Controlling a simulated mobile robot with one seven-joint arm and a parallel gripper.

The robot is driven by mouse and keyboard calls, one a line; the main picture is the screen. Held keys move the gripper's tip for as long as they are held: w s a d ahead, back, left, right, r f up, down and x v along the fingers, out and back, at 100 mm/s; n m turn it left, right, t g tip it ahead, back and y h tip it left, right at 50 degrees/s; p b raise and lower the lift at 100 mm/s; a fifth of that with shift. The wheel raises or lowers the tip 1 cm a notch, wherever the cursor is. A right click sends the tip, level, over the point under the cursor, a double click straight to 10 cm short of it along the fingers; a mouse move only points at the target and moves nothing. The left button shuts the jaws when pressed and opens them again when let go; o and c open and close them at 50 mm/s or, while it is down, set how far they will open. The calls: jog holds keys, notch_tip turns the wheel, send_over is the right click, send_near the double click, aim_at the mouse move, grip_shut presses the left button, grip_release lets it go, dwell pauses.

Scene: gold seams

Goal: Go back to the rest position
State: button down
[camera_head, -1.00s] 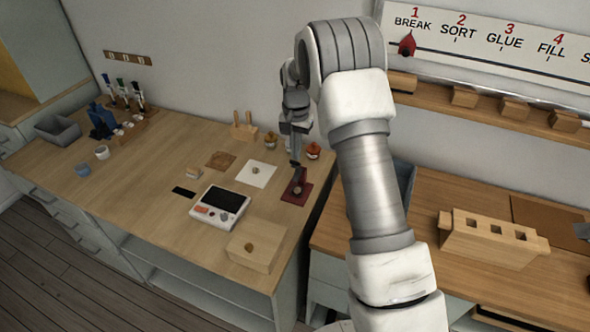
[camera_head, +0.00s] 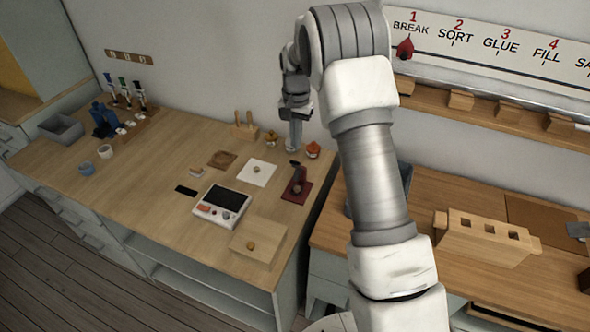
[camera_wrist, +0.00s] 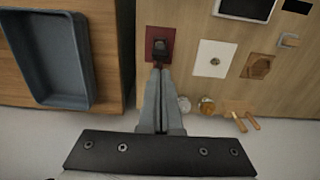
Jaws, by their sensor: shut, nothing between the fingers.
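My gripper (camera_head: 294,140) is over the back right of the left-hand workbench (camera_head: 140,195), near the wall. It also shows in the wrist view (camera_wrist: 160,72), with its two fingers together and nothing between them. Past the fingertips is a dark red mat (camera_head: 297,192) with a small dark upright thing (camera_head: 295,172) on it, apart from the gripper as far as I can tell. The red mat also shows in the wrist view (camera_wrist: 151,38).
A white card (camera_head: 258,173), a brown square (camera_head: 222,160) and a white device with a dark screen (camera_head: 222,206) lie on the bench. Small jars (camera_head: 313,150) stand by the wall. A grey-blue tray (camera_wrist: 48,62) is on the other bench. A slotted wooden block (camera_head: 487,236) stands there too.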

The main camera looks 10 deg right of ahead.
jog(key=shift+s+r, duration=0.1)
jog(key=shift+r, duration=0.3)
jog(key=s+r+n+t, duration=0.3)
jog(key=s+r, duration=1.2)
jog(key=r, duration=0.3)
jog(key=s+r+n+t, duration=0.2)
jog(key=s+n, duration=0.1)
jog(key=s, duration=1.7)
jog(key=shift+n+t, duration=0.3)
jog(key=shift+n, duration=0.1)
jog(key=shift+s+d, duration=0.1)
